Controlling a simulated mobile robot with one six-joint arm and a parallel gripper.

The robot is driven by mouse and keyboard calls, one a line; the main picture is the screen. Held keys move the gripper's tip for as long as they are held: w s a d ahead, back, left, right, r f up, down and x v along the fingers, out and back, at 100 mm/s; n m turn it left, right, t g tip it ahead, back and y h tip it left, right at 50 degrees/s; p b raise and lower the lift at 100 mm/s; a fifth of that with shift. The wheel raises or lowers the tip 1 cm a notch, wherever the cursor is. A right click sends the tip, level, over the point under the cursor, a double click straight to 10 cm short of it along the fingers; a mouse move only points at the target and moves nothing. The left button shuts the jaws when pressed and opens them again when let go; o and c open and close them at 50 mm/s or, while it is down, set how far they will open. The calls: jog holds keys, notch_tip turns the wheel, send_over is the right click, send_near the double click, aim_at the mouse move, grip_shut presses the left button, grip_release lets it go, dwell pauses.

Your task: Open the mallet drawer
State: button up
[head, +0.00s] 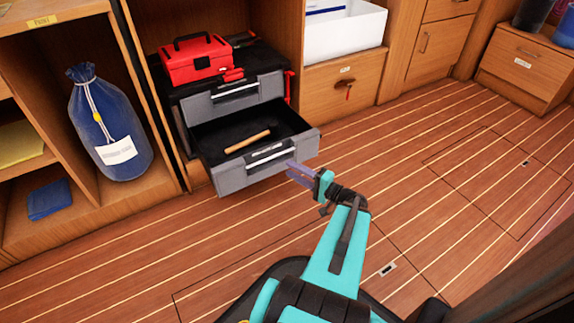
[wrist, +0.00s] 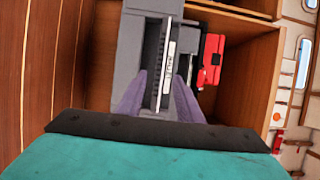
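The mallet drawer (head: 232,180) is the lower grey drawer of a dark tool chest. It stands pulled well out, with a wooden mallet handle (head: 247,141) lying inside; the mallet's head is hard to make out. Its pale bar handle (head: 268,157) runs across the front. My gripper (head: 291,170) is at the right end of that front. In the wrist view, the purple fingers of my gripper (wrist: 160,82) are apart, one on each side of the bar handle (wrist: 169,60), with gaps showing. The drawer front (wrist: 130,50) shows beside them.
The upper grey drawer (head: 235,96) looks shut, with a red toolbox (head: 196,58) above it. A blue bag (head: 108,125) stands in the left shelf. A wooden drawer with a key (head: 347,86) is to the right. The plank floor (head: 420,170) is clear.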

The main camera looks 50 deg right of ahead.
jog(key=shift+s+d+p, duration=0.15)
jog(key=shift+s+p, duration=0.25)
jog(key=shift+s, duration=0.95)
jog(key=shift+s+d+p, duration=0.1)
jog(key=shift+s+p, duration=0.25)
jog(key=shift+s, duration=0.95)
